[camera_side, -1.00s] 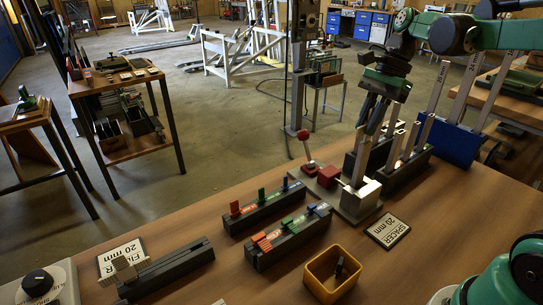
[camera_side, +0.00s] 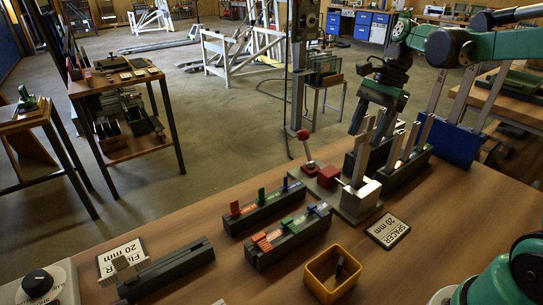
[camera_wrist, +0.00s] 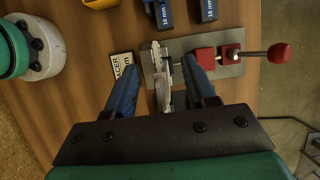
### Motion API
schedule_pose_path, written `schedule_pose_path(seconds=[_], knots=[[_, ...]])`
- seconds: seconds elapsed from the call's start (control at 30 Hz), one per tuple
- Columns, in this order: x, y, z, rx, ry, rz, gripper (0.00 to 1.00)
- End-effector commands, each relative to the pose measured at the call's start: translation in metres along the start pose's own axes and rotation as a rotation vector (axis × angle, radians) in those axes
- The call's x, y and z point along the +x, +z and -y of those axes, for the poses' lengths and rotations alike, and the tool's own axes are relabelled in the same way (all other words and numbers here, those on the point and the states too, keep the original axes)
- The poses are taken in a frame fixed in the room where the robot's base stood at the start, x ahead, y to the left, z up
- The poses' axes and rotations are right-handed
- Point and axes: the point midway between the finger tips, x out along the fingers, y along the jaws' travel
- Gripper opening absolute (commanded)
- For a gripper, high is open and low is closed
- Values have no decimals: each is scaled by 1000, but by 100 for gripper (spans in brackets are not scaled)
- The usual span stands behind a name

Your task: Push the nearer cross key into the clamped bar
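The clamped bar (camera_side: 359,160) is a pale metal strip standing upright in the clamp fixture (camera_side: 362,198). In the wrist view the bar (camera_wrist: 164,78) is seen nearly end-on. My gripper (camera_side: 370,131) is over the upper part of the bar. In the wrist view its blue fingers (camera_wrist: 161,66) are spread, one on each side of the bar. A gap shows on both sides, so nothing is gripped. I cannot clearly make out a cross key on the bar; small pale parts there are too fine to tell apart.
The fixture has a red block (camera_side: 329,176) and a red-knobbed lever (camera_side: 306,142). Racks with coloured pieces (camera_side: 288,238) stand to its left. A yellow bin (camera_side: 334,275) and a SPACER card (camera_side: 388,230) lie in front. Dark blocks holding upright strips (camera_side: 407,160) stand close at right.

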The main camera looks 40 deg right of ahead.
Motion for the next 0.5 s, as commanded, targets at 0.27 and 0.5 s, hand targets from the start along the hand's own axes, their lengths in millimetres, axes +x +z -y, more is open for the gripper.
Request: schedule_pose_path(seconds=[0.27,0.5], knots=[[-12,0,0,1,-1,0,50],[-44,-1,0,2,-1,-1,50]])
